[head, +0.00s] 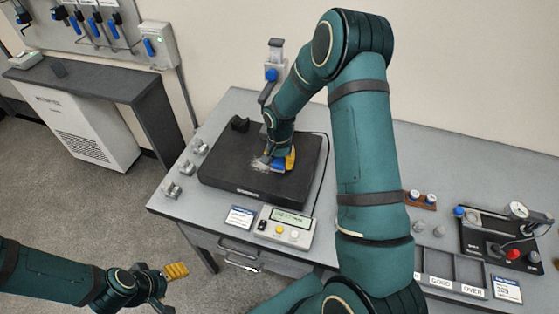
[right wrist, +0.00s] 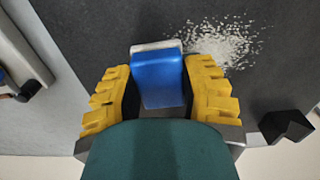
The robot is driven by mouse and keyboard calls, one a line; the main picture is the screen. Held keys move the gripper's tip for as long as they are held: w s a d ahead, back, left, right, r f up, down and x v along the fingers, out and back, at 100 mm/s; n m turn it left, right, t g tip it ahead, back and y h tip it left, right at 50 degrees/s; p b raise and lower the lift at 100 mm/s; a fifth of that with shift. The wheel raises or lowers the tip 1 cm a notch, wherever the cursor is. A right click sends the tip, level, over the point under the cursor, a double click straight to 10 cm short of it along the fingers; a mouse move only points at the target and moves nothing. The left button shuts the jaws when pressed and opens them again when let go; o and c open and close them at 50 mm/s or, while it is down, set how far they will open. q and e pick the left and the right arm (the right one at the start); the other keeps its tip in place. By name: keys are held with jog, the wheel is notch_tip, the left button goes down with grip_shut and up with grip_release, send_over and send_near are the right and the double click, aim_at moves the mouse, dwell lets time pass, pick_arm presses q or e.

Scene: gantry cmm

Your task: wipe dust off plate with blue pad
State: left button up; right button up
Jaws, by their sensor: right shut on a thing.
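The dark plate (head: 225,165) lies on the grey table, with a patch of pale dust (head: 260,161) near its middle. My right gripper (head: 281,163) is low over the plate, just right of the dust. It is shut on the blue pad (right wrist: 158,82), held between its yellow fingers in the right wrist view. The dust (right wrist: 222,42) spreads beside the pad there, close to its upper right. Whether the pad touches the plate cannot be told. My left gripper (head: 176,272) hangs empty over the floor at lower left; its finger gap is not clear.
A black block (head: 240,124) and a grey column with a blue knob (head: 271,75) stand at the plate's far side. Small metal parts (head: 172,189) sit left of the plate. A display box (head: 286,228) is in front. A gauge fixture (head: 500,238) stands far right.

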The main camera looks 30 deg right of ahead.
pick_arm(q)
jog(key=shift+f+b, duration=0.5)
jog(key=shift+f, duration=0.05)
pick_arm(e)
jog(key=shift+f, duration=0.65)
